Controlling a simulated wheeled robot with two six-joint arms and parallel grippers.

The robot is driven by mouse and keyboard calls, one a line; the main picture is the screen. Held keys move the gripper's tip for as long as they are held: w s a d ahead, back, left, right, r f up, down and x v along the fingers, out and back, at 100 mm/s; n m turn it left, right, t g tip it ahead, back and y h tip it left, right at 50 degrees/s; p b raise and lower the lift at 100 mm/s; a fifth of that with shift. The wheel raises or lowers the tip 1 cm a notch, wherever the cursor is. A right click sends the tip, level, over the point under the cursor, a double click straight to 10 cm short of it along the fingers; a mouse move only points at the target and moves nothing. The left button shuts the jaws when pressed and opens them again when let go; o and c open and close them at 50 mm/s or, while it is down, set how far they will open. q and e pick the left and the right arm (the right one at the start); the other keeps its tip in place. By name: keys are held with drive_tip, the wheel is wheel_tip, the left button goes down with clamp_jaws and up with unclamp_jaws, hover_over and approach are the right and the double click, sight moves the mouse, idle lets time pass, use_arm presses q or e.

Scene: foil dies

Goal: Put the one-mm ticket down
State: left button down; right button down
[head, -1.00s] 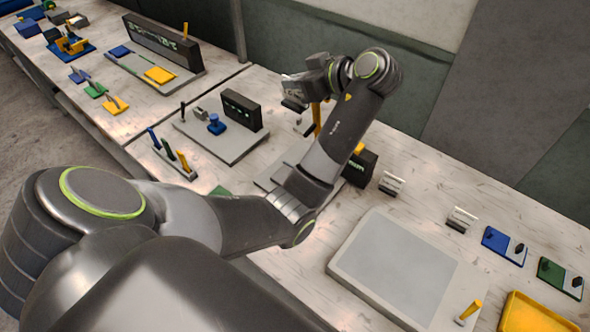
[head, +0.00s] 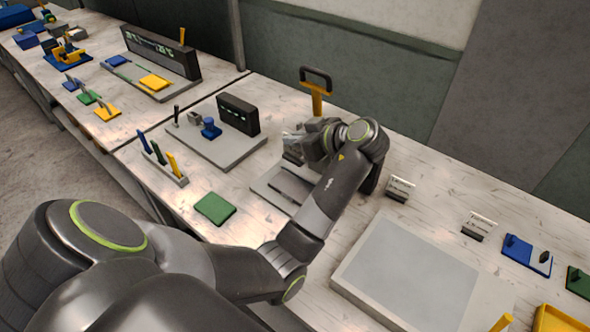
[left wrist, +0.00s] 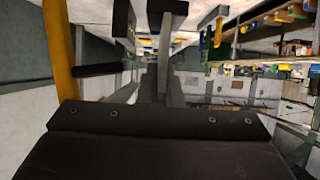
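My left gripper (head: 293,150) is above the table, beyond a low grey plate (head: 268,183) that carries a darker slab. A small light panel with a dark foot, apparently the one-mm ticket (head: 291,141), is at its fingertips. Its lettering cannot be read, and the gripper and arm hide part of it. In the left wrist view the dark gripper body (left wrist: 155,135) fills the bottom, and the grip is hard to make out. Two similar small stands with light cards, one nearer (head: 400,187) and one farther right (head: 479,225), are on the table. My right gripper is not in view.
A yellow post with a black handle (head: 317,92) stands behind the gripper. A grey fixture with a black block (head: 238,114) is to its left, a green pad (head: 215,208) nearer. A large grey plate (head: 410,275) lies right. The back right table is mostly bare.

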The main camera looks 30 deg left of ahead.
use_arm(q)
wheel_tip(320, 180, down, 10)
drive_tip(key=shift+r+p, duration=0.1)
drive_tip(key=shift+p, duration=0.7)
drive_tip(key=shift+f, duration=0.25)
drive_tip(key=shift+f, duration=0.1)
drive_tip(key=c, duration=1.6)
unclamp_jaws()
drive_tip(key=shift+r, duration=0.2)
